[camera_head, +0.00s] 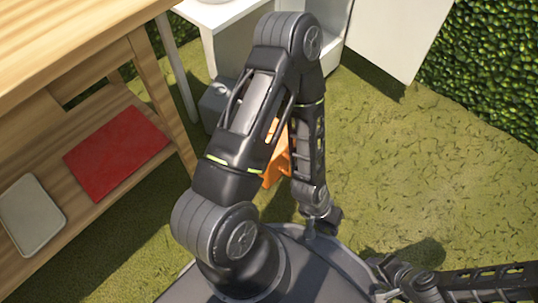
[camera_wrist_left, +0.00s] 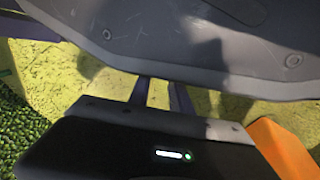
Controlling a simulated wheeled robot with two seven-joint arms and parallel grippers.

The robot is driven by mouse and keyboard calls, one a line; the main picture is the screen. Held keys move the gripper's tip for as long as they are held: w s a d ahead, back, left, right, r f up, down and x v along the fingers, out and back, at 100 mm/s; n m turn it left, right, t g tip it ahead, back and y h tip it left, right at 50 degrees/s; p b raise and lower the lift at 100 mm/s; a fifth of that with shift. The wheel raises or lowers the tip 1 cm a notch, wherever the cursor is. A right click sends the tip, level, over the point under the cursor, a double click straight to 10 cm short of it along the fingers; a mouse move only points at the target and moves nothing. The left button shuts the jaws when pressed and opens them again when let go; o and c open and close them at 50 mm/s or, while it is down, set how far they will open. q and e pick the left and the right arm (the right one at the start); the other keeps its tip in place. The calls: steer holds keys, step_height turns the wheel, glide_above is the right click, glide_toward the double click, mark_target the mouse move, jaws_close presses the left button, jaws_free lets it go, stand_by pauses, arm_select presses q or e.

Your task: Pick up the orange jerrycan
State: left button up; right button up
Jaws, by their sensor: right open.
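The orange jerrycan (camera_head: 276,168) stands on the grass near the middle of the head view. My left arm hides most of it. Part of an orange surface, likely the same jerrycan, shows at the lower right of the left wrist view (camera_wrist_left: 284,148). My left gripper (camera_head: 321,222) hangs low beside my base, to the right of and nearer than the jerrycan. Its fingers are too small and dark to judge, and nothing is clearly held. My right gripper (camera_head: 381,268) is open and empty at the lower right, away from the jerrycan.
A wooden table (camera_head: 75,45) with a lower shelf stands on the left. The shelf holds a red board (camera_head: 116,152) and a pale tray (camera_head: 30,215). A white cabinet (camera_head: 375,40) stands behind the jerrycan, with a grey object (camera_head: 216,103) near it. Open grass lies to the right, before a hedge (camera_head: 490,60).

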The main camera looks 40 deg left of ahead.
arm_select(q)
steer(key=w+a+n+t+y+p, duration=0.1)
steer(key=w+a+n+t+y, duration=0.1)
steer(key=w+a+n, duration=0.35)
steer(key=n+g+y+p, duration=0.45)
steer(key=n+g, duration=0.25)
steer(key=n, duration=1)
glide_toward(279, 164)
steer(key=w+d+f, duration=0.1)
steer(key=d+f, duration=0.1)
steer(key=d, duration=0.1)
steer(key=shift+w+d+f+y, duration=0.1)
steer(key=shift+f+y, duration=0.15)
steer(key=shift+y, duration=0.2)
steer(key=shift+s+a+f+t+b, duration=0.2)
steer(key=shift+f+b, duration=0.2)
steer(key=shift+f, duration=0.2)
steer(key=shift+s+a+f+t+b, duration=0.1)
steer(key=shift+a+f+b, duration=0.1)
steer(key=shift+f+b, duration=0.3)
steer(key=shift+f, duration=0.15)
